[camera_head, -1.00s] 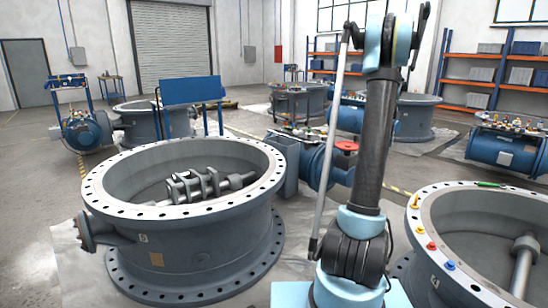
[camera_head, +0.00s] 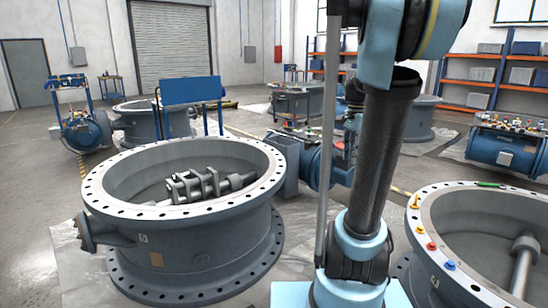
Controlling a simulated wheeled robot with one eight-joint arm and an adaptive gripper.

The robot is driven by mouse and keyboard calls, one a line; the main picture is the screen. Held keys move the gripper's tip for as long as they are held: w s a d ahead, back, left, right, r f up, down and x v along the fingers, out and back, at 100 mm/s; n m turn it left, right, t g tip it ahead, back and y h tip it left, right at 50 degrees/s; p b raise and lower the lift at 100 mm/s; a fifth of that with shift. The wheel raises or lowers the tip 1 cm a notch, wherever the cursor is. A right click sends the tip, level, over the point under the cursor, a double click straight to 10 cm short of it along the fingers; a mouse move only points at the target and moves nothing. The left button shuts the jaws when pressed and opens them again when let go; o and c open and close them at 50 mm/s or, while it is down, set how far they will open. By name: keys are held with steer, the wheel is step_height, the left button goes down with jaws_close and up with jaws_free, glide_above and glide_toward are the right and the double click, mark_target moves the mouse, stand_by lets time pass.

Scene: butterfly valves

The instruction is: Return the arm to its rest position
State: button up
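My arm rises from its light blue base at the bottom middle of the head view, with a dark upper link and a blue elbow joint at the top edge. A long grey rod runs upright along the left side of my arm. My gripper is not visible in this view, so I cannot see whether it holds anything. A large grey butterfly valve body (camera_head: 190,255) stands at the left, with a shaft assembly (camera_head: 200,186) inside it. A second valve body (camera_head: 480,200) is at the right edge, partly cut off.
Small coloured parts, including a yellow piece (camera_head: 415,201) and a green tool (camera_head: 487,184), lie on the right valve's rim. A blue panel (camera_head: 190,90) stands behind the left valve. Blue-orange shelves (camera_head: 475,82) line the back. Floor is clear at far left.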

steer(key=s+a+f+n+t, duration=0.1)
steer(key=s+a+f+n, duration=0.3)
steer(key=s+f+n, duration=0.3)
steer(key=s+a+f+n+t, duration=0.1)
steer(key=s+a+f+n, duration=0.4)
steer(key=s, duration=0.8)
step_height(320, 180, down, 4)
steer(key=shift+a+r+n, duration=0.1)
steer(key=shift+a+n, duration=0.1)
steer(key=shift+n, duration=0.9)
